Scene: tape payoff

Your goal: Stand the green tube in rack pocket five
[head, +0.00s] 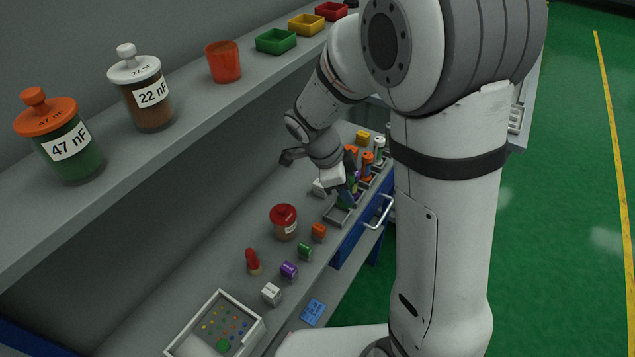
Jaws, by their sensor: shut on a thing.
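My gripper (342,192) is low over the bench, at the near end of a row of standing tubes. It is shut on the green tube (344,201), of which only a small dark green part shows below the jaws. The rack (338,217) is a grey holder with its near end showing bare just below the gripper. Orange tubes (367,163), a white-topped tube (380,146) and a purple tube (355,184) stand along its far part. The pocket numbers are too small to read, and I cannot tell whether the green tube touches the rack.
Small orange (318,232), green (305,252), purple (289,271) and white (271,293) pieces line the bench front. A drawer handle (380,213) juts out. The shelf (190,140) above carries jars and bins.

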